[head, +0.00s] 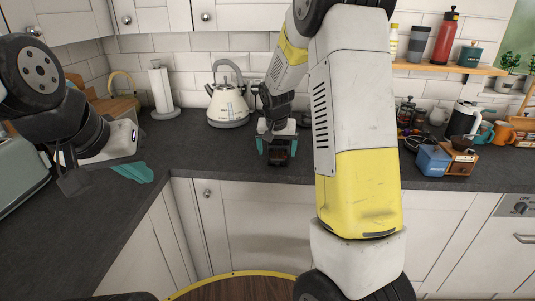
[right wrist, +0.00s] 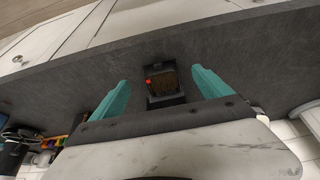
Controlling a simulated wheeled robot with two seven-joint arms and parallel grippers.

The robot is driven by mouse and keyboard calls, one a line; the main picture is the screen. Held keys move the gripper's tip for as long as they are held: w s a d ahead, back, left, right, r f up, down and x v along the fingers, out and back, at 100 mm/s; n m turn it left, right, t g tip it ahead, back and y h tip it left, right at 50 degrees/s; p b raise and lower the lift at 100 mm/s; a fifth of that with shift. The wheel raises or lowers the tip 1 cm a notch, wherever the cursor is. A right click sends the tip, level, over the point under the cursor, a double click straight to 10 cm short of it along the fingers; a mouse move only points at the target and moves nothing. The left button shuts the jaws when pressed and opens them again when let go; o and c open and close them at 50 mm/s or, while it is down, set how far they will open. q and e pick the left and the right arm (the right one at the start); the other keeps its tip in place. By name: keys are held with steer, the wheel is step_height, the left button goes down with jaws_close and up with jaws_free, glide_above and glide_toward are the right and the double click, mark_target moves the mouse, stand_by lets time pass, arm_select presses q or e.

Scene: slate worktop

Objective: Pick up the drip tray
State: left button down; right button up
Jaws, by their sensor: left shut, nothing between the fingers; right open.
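The drip tray (right wrist: 152,93) looks like a small dark square piece with a brownish inside and a red spot on its left side. It lies on the worktop in the right wrist view, between my fingertips in the picture. In the head view the drip tray (head: 278,159) shows as a small dark shape near the front edge. My right gripper (head: 277,147) is open above it, and its teal fingers (right wrist: 160,80) stand apart on either side. I cannot tell the exact height gap. My left gripper (head: 134,172) is shut and empty over the left counter's edge.
A cream kettle (head: 228,106) stands behind and left of my right gripper. A paper towel roll (head: 161,90) is further left. A blue box (head: 433,160), a grinder (head: 462,158) and mugs stand at right. The slate worktop (head: 215,150) is clear left of the tray.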

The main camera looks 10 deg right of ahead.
mark_target(277, 161)
steer(key=x, duration=0.6)
steer(key=shift+w+d+f, duration=0.15)
steer(key=shift+d+f, duration=0.05)
steer(key=shift+c, duration=0.2)
steer(key=c, duration=1.8)
steer(key=shift+r, duration=0.2)
steer(key=shift+r, duration=0.15)
steer(key=shift+s+a, duration=0.1)
steer(key=shift+s, duration=0.1)
steer(key=s+a, duration=0.2)
steer(key=s, duration=0.6)
steer(key=s+a, duration=0.2)
steer(key=s, duration=0.6)
steer(key=shift+s+a, duration=0.4)
